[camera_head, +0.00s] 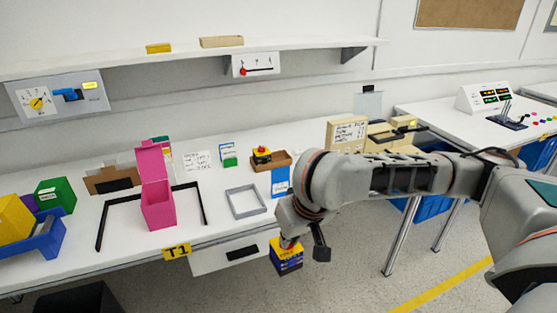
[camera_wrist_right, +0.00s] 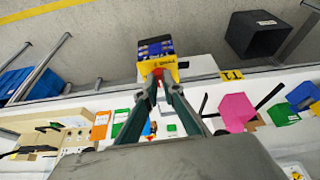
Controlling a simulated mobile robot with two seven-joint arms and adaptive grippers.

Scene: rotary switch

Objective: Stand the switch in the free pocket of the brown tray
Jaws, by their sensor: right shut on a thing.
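The switch (camera_head: 287,257), a yellow and dark blue block, is in my right gripper (camera_head: 289,242), in front of the bench's front edge and over the floor. In the right wrist view the fingertips (camera_wrist_right: 158,76) are shut on its near end, and the switch (camera_wrist_right: 156,47) shows a yellow body with a dark blue terminal side. The brown tray (camera_head: 273,167) lies farther back on the bench. Another yellow switch with a red knob (camera_head: 262,151) stands in its left part; the right part looks empty. My left gripper is not in view.
A grey frame (camera_head: 246,214) and a pink open box (camera_head: 159,209) are on the bench left of my right arm. A blue-and-white card (camera_head: 281,182) lies before the tray. Beige boxes (camera_head: 346,133) stand right of it. A drawer (camera_head: 240,253) is below the bench edge.

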